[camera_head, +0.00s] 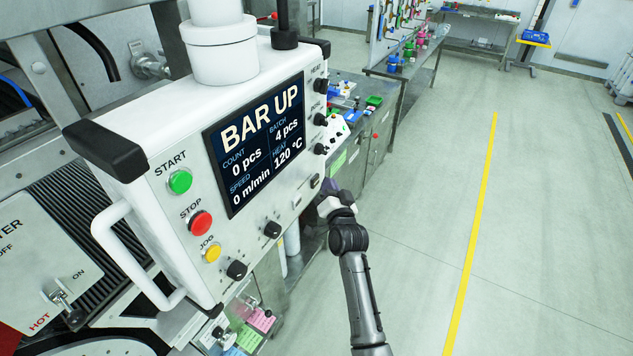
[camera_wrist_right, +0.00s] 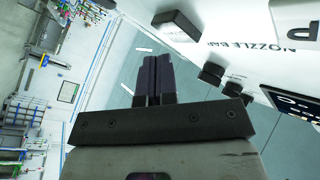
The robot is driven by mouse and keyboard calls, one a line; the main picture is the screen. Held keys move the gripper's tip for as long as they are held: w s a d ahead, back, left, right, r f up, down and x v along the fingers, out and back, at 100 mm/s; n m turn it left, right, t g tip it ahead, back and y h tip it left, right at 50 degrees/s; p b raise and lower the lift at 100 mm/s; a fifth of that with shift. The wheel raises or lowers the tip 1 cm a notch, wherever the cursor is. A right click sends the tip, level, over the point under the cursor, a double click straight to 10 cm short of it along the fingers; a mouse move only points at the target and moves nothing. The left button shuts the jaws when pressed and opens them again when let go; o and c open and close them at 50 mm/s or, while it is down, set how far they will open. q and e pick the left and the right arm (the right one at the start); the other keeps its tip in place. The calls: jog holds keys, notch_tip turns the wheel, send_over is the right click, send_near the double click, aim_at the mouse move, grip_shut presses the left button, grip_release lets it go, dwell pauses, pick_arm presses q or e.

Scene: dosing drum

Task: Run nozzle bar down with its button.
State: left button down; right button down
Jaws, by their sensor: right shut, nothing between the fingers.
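The white control panel (camera_head: 262,215) stands at left centre in the head view, its screen (camera_head: 255,140) reading BAR UP. Several black knobs line its right edge. My right gripper (camera_head: 331,188) is just off the lower part of that edge, partly hidden by its own wrist. In the right wrist view its two dark fingers (camera_wrist_right: 153,79) are together with nothing between them. There the NOZZLE BAR label (camera_wrist_right: 262,51) on the panel is to the right of the fingertips, beside black controls (camera_wrist_right: 211,72). No contact with the panel is visible. The nozzle bar itself cannot be made out. My left gripper is out of view.
The panel's left side carries a green START button (camera_head: 180,181), a red STOP button (camera_head: 200,223) and a yellow JOG button (camera_head: 213,253). A white handle (camera_head: 135,255) sticks out there. Benches stand behind the panel. The floor to the right is open.

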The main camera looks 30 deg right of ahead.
jog(key=shift+w, duration=0.15)
jog(key=shift+w+a, duration=0.2)
jog(key=shift+w, duration=0.05)
